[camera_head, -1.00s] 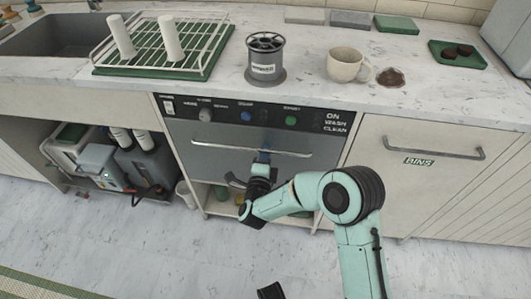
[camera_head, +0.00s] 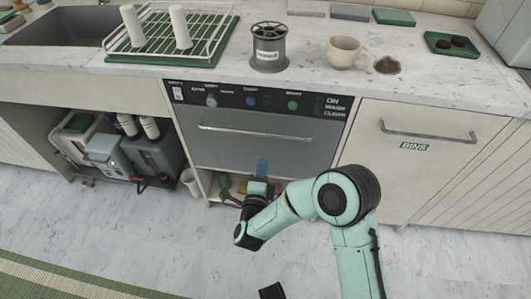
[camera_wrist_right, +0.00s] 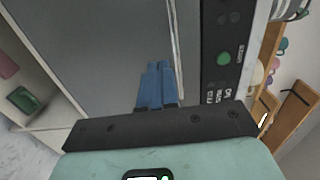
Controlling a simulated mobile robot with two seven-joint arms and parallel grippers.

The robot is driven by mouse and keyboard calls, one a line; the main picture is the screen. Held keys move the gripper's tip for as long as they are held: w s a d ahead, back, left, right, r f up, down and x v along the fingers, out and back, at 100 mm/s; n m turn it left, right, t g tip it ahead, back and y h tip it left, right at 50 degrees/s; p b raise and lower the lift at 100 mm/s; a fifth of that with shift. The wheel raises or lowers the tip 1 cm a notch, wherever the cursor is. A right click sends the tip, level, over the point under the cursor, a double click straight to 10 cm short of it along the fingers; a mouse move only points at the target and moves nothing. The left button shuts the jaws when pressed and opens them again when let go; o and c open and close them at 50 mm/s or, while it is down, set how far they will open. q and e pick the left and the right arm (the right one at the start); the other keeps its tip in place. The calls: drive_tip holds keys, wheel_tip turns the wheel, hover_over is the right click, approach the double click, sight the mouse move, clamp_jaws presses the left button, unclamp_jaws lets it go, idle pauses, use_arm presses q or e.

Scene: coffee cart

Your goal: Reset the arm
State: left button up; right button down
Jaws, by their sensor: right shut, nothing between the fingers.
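My right arm reaches in from the bottom right of the head view. Its gripper (camera_head: 262,168) is in front of the lower part of the dishwasher (camera_head: 262,147), below the long door handle. In the right wrist view the blue fingers (camera_wrist_right: 156,85) are together and empty, with the grey door behind them. The dishwasher door is shut. I cannot tell the exact gap between fingers and door. My left gripper is not clearly seen; only a small dark part shows at the bottom edge of the head view.
The counter above holds a drying rack (camera_head: 165,58), a grey cutlery holder (camera_head: 268,48), a beige mug (camera_head: 344,52), a dark spill (camera_head: 387,66) and a green tray (camera_head: 452,45). The floor in front is clear.

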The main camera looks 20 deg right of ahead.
use_arm(q)
drive_tip(key=shift+w+r, duration=0.2)
drive_tip(key=shift+w, duration=0.1)
use_arm(e)
drive_tip(key=shift+v, duration=0.9)
